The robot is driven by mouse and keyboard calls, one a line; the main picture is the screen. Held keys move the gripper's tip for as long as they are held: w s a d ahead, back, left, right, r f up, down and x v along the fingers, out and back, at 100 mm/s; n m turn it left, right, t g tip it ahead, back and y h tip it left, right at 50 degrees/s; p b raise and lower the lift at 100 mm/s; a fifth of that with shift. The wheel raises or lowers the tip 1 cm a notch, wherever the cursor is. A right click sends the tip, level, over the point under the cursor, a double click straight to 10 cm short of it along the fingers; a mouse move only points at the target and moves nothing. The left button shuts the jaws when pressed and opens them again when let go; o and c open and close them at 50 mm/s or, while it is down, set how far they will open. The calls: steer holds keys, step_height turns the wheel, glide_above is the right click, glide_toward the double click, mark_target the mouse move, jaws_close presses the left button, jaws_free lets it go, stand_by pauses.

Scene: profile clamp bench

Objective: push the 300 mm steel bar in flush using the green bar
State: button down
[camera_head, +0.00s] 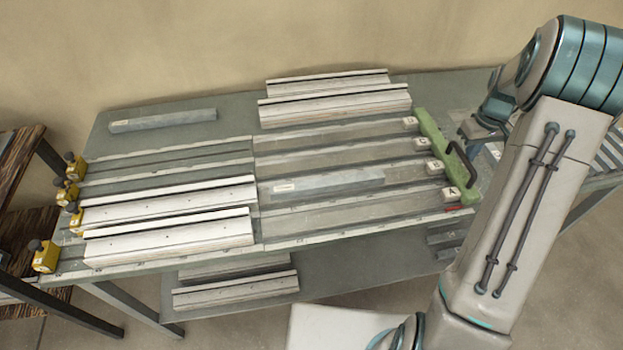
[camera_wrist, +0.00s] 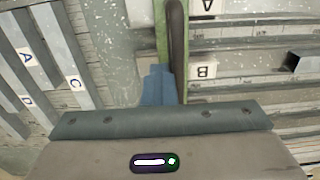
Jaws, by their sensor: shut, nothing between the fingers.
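A grey steel bar (camera_head: 335,184) with a pale label lies in one of the right-hand lanes on the bench, roughly in line with block B. Its dark end (camera_wrist: 300,62) shows at the right of the wrist view, apart from block B (camera_wrist: 203,72). The label is too small to read. The green bar (camera_head: 440,150) lies across the lanes' right ends, with a dark handle (camera_head: 463,163) on top. In the wrist view, my gripper (camera_wrist: 157,84) is shut and empty, overlapping the handle's (camera_wrist: 177,40) near end. I cannot tell whether they touch.
Another grey bar (camera_head: 162,120) lies at the bench's back left. White slotted profiles (camera_head: 168,206) occupy the left front, with yellow clamps (camera_head: 45,256) at the left edge. More profiles (camera_head: 335,103) lie at the back. A labelled rack (camera_wrist: 40,60) stands beside the bench.

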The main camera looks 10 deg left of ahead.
steer(key=s+a+b, duration=0.1)
steer(key=s+a, duration=0.3)
steer(key=a, duration=1)
steer(key=s+a, duration=0.5)
steer(key=a, duration=1)
steer(key=s+a+b, duration=0.1)
steer(key=s+a, duration=0.4)
steer(key=a, duration=0.9)
steer(key=shift+a+b, duration=0.15)
steer(key=shift+b, duration=0.2)
stand_by(1.5)
steer(key=shift+s+a, duration=0.15)
steer(key=shift+a, duration=0.3)
stand_by(0.6)
steer(key=shift+d, duration=0.15)
step_height(320, 180, up, 7)
steer(key=d+p, duration=0.1)
steer(key=p, duration=0.3)
steer(key=shift+w+p, duration=0.2)
steer(key=shift+p, duration=0.2)
